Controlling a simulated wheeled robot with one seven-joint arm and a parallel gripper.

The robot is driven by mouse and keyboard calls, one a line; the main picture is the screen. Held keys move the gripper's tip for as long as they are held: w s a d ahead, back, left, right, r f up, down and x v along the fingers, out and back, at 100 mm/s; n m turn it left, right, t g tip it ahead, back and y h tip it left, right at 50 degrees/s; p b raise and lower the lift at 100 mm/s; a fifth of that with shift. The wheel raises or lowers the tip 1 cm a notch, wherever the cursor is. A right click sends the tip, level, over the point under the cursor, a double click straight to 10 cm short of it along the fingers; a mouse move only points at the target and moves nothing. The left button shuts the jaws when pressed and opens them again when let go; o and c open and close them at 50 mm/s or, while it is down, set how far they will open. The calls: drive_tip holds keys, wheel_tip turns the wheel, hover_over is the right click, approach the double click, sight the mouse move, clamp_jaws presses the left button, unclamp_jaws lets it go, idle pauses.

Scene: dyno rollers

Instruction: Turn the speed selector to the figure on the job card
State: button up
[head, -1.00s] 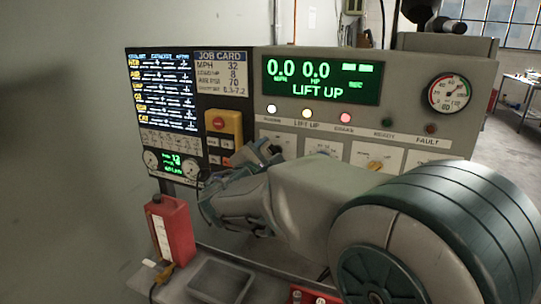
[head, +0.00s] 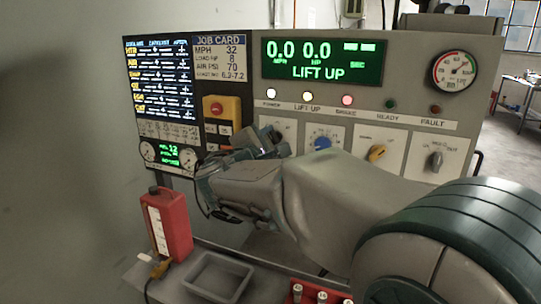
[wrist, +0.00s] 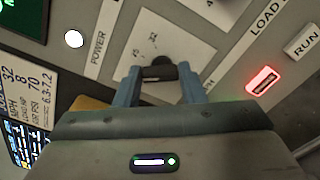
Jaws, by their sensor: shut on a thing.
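The speed selector is a dark knob (wrist: 159,68) on a pale dial plate (wrist: 172,40), with small figures, one seeming to read 32. My gripper (wrist: 160,82) has its two blue fingers on either side of this knob, shut on it. The knob's pointer direction is not clear. In the head view my gripper (head: 270,142) is at the leftmost dial plate (head: 285,134), under the POWER label, and hides the knob. The job card (head: 219,60) reads MPH 32, load HP 8, air PSI 70. The green display (head: 322,60) reads 0.0 MPH, 0.0 HP and LIFT UP.
A blue knob (head: 322,143), an orange knob (head: 377,152) and a grey knob (head: 436,160) sit to the right. A red-and-yellow stop button (head: 216,108) is left of my gripper. A red bottle (head: 168,225) and grey tray (head: 215,278) stand below on the ledge.

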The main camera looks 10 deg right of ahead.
drive_tip(key=m+b, duration=0.2)
drive_tip(key=b, duration=0.1)
drive_tip(key=f+m+b, duration=0.1)
drive_tip(key=m+b, duration=0.1)
drive_tip(key=b, duration=0.2)
drive_tip(key=shift+b, duration=0.3)
drive_tip(key=m+b, duration=0.8)
drive_tip(key=b, duration=0.5)
drive_tip(key=shift+s+m, duration=0.1)
drive_tip(key=shift+m, duration=0.2)
drive_tip(key=shift+r+m+b, duration=0.15)
drive_tip(key=shift+m+b, duration=1.2)
drive_tip(key=shift+m, duration=0.05)
drive_tip(key=o, duration=1)
drive_tip(key=shift+r, duration=0.1)
